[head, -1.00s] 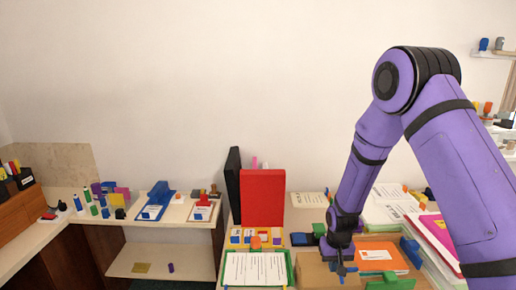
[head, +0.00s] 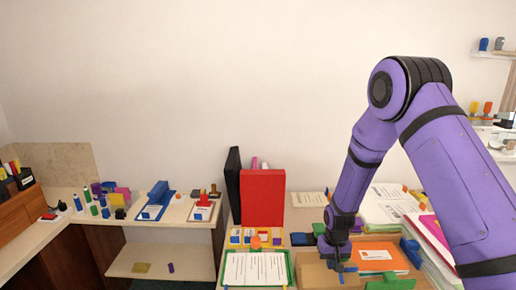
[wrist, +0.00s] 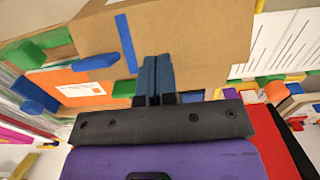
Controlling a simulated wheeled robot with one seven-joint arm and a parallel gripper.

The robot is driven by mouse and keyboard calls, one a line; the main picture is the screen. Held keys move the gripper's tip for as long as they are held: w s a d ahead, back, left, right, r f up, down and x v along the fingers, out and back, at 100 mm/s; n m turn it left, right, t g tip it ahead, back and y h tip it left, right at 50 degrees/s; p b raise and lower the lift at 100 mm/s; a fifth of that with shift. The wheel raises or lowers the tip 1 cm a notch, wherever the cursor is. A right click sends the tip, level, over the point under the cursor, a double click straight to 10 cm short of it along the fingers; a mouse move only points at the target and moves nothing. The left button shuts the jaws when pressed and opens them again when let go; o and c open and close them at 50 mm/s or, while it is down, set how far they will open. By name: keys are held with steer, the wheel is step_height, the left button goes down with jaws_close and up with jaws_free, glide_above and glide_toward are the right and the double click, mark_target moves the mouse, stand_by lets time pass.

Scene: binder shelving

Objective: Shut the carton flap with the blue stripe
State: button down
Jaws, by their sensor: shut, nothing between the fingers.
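The brown cardboard carton (head: 316,277) sits at the front of the table in the head view, and its cardboard (wrist: 195,35) fills the upper middle of the wrist view. A blue stripe (wrist: 126,42) runs across the cardboard, just left of my fingers in the wrist view. My gripper (wrist: 156,60) is shut and empty, with its blue-grey fingertips over or against the cardboard; I cannot tell whether they touch it. In the head view my gripper (head: 340,272) is low over the carton. How far the flap stands open is unclear.
An orange envelope (head: 378,257) and a blue block (head: 411,251) lie right of the carton. A green-framed sheet (head: 257,268) lies left of it. A red binder (head: 263,197) stands behind. Stacked papers (head: 436,235) border the right side.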

steer(key=shift+w+f, duration=0.1)
steer(key=shift+w+f, duration=0.1)
steer(key=shift+w, duration=0.05)
steer(key=shift+w+f, duration=0.1)
steer(key=shift+f, duration=0.05)
stand_by(0.4)
steer(key=shift+f, duration=0.1)
steer(key=shift+f, duration=1.4)
steer(key=shift+r, duration=4.5)
